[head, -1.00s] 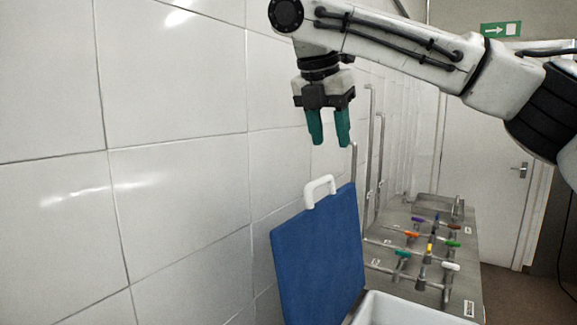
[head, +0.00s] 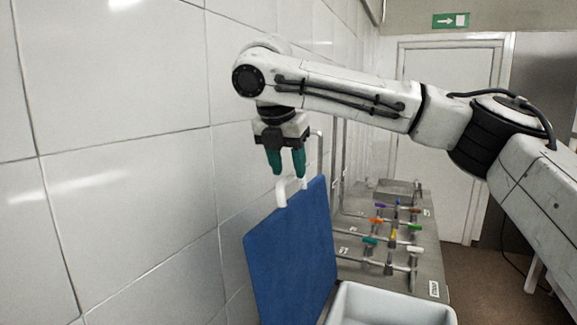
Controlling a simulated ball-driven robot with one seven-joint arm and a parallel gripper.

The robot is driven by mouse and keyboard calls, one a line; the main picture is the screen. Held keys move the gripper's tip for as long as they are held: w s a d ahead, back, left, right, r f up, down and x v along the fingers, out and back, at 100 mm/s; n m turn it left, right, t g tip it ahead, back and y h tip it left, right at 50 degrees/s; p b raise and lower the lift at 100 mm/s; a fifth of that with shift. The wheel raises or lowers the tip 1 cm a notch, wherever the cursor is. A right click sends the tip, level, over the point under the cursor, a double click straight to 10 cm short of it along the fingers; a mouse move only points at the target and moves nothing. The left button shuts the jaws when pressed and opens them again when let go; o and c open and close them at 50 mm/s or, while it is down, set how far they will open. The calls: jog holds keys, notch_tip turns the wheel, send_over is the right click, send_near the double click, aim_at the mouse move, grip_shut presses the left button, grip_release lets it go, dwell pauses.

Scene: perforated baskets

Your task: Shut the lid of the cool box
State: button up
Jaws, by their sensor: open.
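The cool box (head: 398,302) is white and shows in the lower middle of the head view, cut off by the bottom edge. Its blue lid (head: 292,248) stands raised and open, close to the tiled wall.
A steel bench (head: 352,207) with pipes and several coloured valve levers stands behind the box. The tiled wall (head: 120,190) is close on the left. A door (head: 450,130) and clear floor (head: 480,285) lie at the back and right.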

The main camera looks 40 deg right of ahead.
jog(key=shift+d+f, duration=0.2)
jog(key=shift+f, duration=0.35)
grip_shut()
dwell(0.4)
